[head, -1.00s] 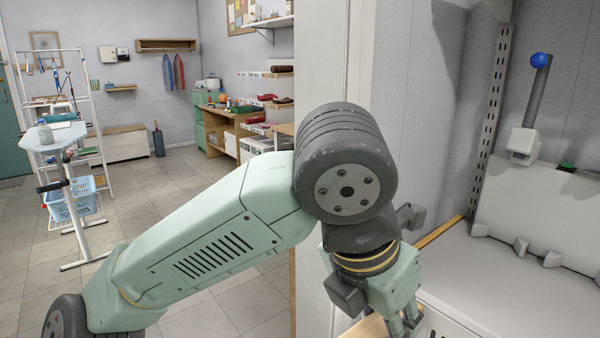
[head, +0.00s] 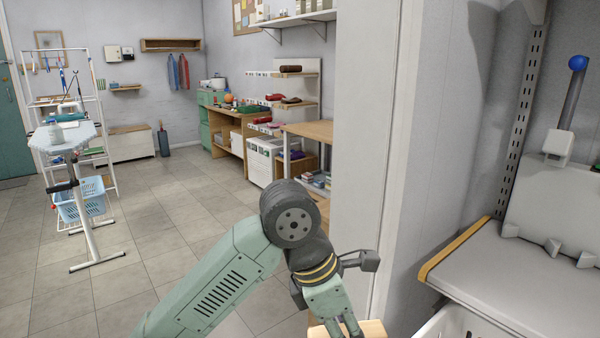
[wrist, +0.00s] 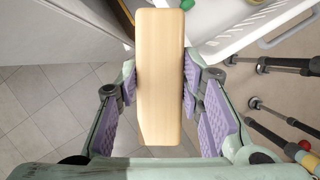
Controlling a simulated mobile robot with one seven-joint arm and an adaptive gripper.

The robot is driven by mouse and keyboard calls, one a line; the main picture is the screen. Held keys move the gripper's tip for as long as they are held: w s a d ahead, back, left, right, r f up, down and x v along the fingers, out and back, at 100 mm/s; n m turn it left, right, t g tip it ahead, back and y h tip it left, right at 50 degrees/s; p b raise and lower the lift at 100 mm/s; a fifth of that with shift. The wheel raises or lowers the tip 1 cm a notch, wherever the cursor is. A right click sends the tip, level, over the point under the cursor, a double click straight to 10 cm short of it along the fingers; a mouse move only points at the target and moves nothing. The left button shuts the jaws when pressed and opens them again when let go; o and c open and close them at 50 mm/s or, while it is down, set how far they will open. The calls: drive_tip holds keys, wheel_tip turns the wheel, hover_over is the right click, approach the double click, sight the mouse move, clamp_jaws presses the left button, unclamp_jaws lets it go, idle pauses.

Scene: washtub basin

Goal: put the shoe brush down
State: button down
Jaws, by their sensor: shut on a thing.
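The shoe brush (wrist: 160,75) shows in the wrist view as a long pale wooden block. My gripper (wrist: 160,88) is shut on it, with the purple ridged finger pads pressed to its two long sides. In the head view my gripper (head: 343,330) is at the bottom edge, and part of the brush (head: 372,328) shows beside the fingers. The brush's bristles are not visible. In the wrist view, grey floor tiles lie below the brush on the left.
A grey worktop (head: 490,275) with a yellow front edge is at the right. A white slotted basket (wrist: 255,30) stands beside the brush in the wrist view. A pale wall end (head: 365,150) stands behind my gripper. Open tiled floor (head: 170,215) lies to the left.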

drive_tip(key=w+a+f+m+g+y, duration=0.1)
drive_tip(key=w+a+f+m, duration=0.1)
drive_tip(key=w+f+m, duration=0.4)
drive_tip(key=w+a+f+m+g+y, duration=0.2)
drive_tip(key=w+f+m, duration=0.4)
drive_tip(key=f, duration=0.9)
drive_tip(key=w+a+f+m+g+y, duration=0.1)
drive_tip(key=w+a+f+m, duration=0.2)
drive_tip(key=w+f+m, duration=0.4)
drive_tip(key=w+f, duration=0.3)
drive_tip(key=f, duration=0.1)
drive_tip(key=shift+w+a+g+y, duration=0.3)
drive_tip(key=shift+w+g, duration=0.1)
